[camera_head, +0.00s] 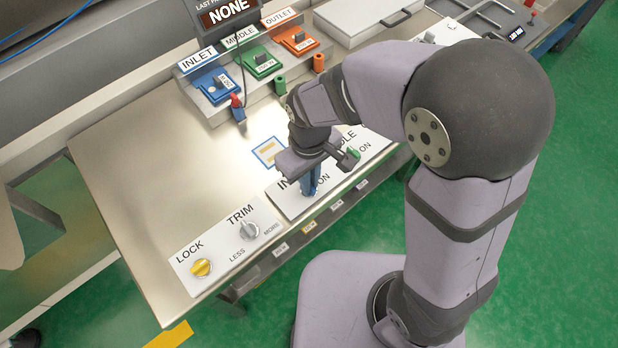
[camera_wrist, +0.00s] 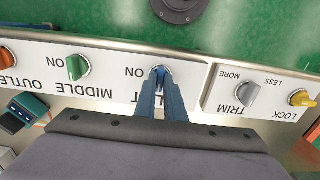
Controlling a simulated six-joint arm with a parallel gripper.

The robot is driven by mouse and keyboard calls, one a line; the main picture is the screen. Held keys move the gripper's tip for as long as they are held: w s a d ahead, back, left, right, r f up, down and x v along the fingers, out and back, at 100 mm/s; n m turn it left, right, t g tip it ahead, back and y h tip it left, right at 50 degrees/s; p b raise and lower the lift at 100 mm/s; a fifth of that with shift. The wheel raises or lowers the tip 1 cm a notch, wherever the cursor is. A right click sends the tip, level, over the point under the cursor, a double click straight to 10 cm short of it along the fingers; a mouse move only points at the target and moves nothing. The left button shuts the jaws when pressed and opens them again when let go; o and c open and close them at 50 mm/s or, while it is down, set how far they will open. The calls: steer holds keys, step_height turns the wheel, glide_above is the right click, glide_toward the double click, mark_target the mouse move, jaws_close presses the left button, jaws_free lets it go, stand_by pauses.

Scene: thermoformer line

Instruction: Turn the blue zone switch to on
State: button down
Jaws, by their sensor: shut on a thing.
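The blue zone switch (camera_wrist: 160,70) is on the white panel above the upside-down inlet label, beside the word ON, in the wrist view. My gripper (camera_wrist: 161,84) is over it, with its two dark blue fingers close together and shut on the knob. The fingers hide most of the knob, so I cannot tell which way it points. In the head view my gripper (camera_head: 311,188) reaches down to the inlet panel, and the switch is mostly hidden there.
A green switch (camera_wrist: 77,66) and an orange switch (camera_wrist: 7,57) sit along the same panel. A grey trim knob (camera_head: 249,230) and yellow lock knob (camera_head: 201,267) are on a separate plate. Blue, green and orange units stand behind. The metal tabletop (camera_head: 150,170) left of my gripper is mostly clear.

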steer(key=m+p, duration=0.1)
steer(key=m, duration=0.3)
steer(key=shift+r, duration=0.1)
steer(key=m+p, duration=0.1)
steer(key=m, duration=0.8)
steer(key=shift+m+p, duration=0.3)
steer(key=shift+p, duration=0.05)
steer(key=shift+w+m+p, duration=0.1)
steer(key=shift+m+p, duration=0.2)
steer(key=shift+m, duration=1.9)
steer(key=c, duration=1.8)
jaws_free()
steer(key=shift+c, duration=0.2)
